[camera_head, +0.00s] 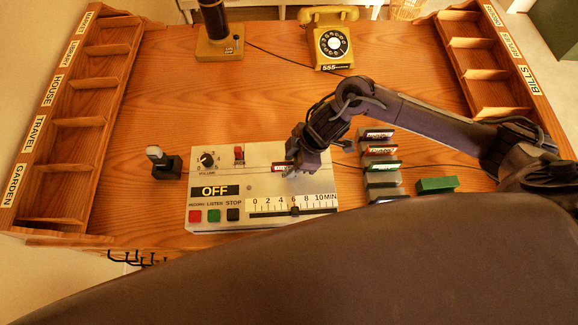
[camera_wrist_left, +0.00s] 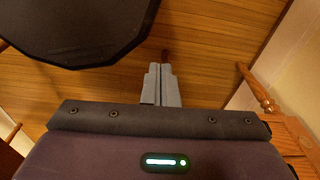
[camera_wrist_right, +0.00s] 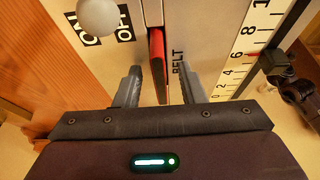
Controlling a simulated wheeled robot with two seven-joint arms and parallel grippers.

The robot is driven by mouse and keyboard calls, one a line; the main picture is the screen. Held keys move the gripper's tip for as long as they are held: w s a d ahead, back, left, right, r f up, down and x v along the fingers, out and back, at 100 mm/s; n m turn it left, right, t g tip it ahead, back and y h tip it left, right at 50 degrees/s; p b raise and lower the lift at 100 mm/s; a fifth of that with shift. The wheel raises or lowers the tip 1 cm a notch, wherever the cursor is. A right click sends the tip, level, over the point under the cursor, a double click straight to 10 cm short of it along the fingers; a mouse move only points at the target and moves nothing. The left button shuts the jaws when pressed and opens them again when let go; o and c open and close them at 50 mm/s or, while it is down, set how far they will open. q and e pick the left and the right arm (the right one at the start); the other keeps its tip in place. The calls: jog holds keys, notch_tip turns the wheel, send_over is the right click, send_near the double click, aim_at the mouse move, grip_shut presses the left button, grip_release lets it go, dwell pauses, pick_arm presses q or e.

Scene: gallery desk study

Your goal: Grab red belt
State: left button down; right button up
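The red belt (camera_wrist_right: 157,62) shows in the right wrist view as a narrow red strip along a dark slot, beside the word BELT on the grey control box. In the head view a small red piece (camera_head: 278,168) of it seems to show beside the right gripper. My right gripper (camera_wrist_right: 162,88) is open, with one finger on each side of the strip's near end. I cannot tell whether the fingers touch it. In the head view the right gripper (camera_head: 298,164) is over the box's right half and hides part of it. My left gripper (camera_wrist_left: 162,85) has its fingers together, with nothing visible between them.
The control box (camera_head: 263,180) has buttons, a dial, a red switch (camera_head: 239,154) and a slider. A white knob (camera_wrist_right: 98,17) stands near the right gripper. Labelled cassettes (camera_head: 380,150) and a green block (camera_head: 437,184) lie right. A yellow telephone (camera_head: 330,42) is behind.

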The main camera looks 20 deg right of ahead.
grip_shut()
jog(key=shift+r, duration=0.2)
